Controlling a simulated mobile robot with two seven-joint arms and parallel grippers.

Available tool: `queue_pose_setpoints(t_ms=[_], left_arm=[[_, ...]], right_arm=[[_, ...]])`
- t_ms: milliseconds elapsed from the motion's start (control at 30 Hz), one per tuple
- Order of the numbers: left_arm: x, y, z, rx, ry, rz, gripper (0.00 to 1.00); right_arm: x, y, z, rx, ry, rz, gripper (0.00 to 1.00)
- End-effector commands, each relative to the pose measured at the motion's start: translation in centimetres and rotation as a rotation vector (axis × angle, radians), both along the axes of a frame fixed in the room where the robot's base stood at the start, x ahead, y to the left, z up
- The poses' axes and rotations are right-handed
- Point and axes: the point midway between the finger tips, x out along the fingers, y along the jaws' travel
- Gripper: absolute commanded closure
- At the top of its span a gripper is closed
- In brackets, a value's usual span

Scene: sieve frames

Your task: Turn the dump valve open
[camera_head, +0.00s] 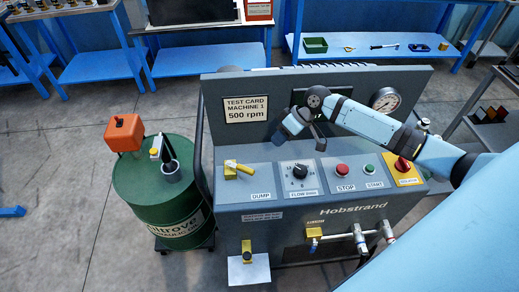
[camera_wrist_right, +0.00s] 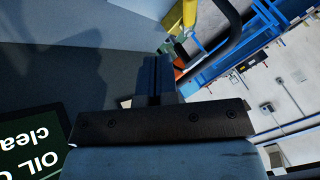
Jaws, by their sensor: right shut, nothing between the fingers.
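The dump valve (camera_head: 232,171) is a yellow fitting with a yellow lever (camera_head: 244,168) above the DUMP label, at the left of the sloped grey panel. The lever points to the right in the head view. My right gripper (camera_head: 278,137) is shut and empty. It is above and to the right of the lever, apart from it. In the right wrist view its closed fingers (camera_wrist_right: 158,78) hold nothing. A yellow part (camera_wrist_right: 189,14) shows at the top there; I cannot tell surely whether it is the lever. My left gripper is not in view.
Right of the valve are the flow knob (camera_head: 299,171), red stop button (camera_head: 342,170), green start button (camera_head: 369,169) and red isolator knob (camera_head: 402,164). A green drum (camera_head: 150,205) stands left of the machine. A gauge (camera_head: 385,99) is behind my right arm.

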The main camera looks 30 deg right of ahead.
Motion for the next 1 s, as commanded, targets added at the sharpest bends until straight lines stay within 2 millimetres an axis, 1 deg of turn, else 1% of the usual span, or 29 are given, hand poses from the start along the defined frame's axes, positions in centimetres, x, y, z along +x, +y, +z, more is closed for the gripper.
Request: queue_pose_setpoints(t_ms=[167,400,500,533,733,833,1000], left_arm=[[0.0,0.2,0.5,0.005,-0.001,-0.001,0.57],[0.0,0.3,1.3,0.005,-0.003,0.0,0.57],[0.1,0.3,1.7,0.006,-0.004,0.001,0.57],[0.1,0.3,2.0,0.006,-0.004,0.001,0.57],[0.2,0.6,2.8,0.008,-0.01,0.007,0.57],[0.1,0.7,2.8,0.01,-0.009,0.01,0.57],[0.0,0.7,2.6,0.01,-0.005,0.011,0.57]], right_arm=[[0.6,1.7,-2.1,0.004,0.002,-0.002,1.0],[1.7,4.7,-6.3,0.003,0.001,-0.003,1.0],[1.9,5.9,-7.6,0.004,0.001,-0.002,1.0],[1.6,6.4,-7.3,0.003,-0.001,0.0,1.0],[0.8,8.6,-7.4,0.003,-0.001,-0.002,1.0],[0.7,9.1,-7.5,0.002,-0.001,-0.003,1.0],[0.6,9.2,-7.6,0.001,-0.001,-0.003,1.0]])
